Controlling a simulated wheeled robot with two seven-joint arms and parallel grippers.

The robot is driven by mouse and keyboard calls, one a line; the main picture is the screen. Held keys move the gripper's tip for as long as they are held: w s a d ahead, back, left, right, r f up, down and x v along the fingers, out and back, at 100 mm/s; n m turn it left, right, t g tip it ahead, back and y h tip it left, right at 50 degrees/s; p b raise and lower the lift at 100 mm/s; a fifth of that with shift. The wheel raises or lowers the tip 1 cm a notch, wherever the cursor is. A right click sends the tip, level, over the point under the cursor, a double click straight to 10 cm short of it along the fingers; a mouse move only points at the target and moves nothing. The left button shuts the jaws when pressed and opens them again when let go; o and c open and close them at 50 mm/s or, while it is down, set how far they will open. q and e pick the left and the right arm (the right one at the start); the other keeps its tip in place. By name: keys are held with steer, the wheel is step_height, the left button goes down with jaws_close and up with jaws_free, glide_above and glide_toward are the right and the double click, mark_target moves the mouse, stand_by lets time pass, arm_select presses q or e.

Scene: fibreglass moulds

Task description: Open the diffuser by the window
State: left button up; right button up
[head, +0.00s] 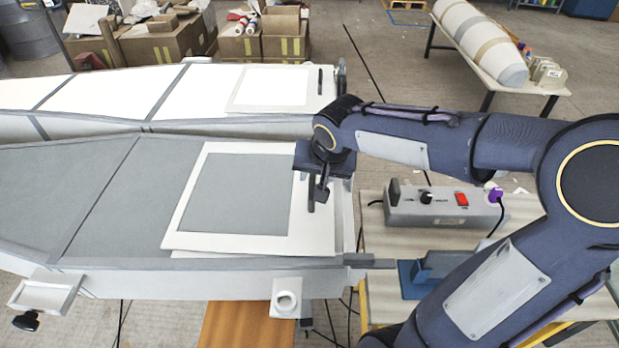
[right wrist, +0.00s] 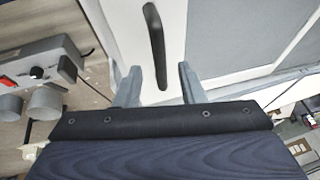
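Two long grey-and-white mould-like bodies lie side by side in the head view. The near one carries a white-framed panel (head: 186,215) with a grey middle, and a dark upright handle (head: 311,194) at its right end. The far one has a similar white panel (head: 270,88) and dark handle (head: 320,80). No window shows, so I cannot tell which is the diffuser by it. My right gripper (head: 318,185) is over the near handle. In the right wrist view its fingers (right wrist: 158,84) are apart, with the handle's (right wrist: 153,40) end between them, not visibly gripped. My left gripper is out of view.
A grey control box (head: 445,208) with a red switch stands on a bench (head: 385,240) right of the near body, beside a blue block (head: 415,280) under my right arm. Cardboard boxes (head: 160,45) stand behind. A table with a striped cylinder (head: 470,35) is at the back right.

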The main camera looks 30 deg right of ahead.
steer(key=shift+x, duration=1.3)
jaws_close()
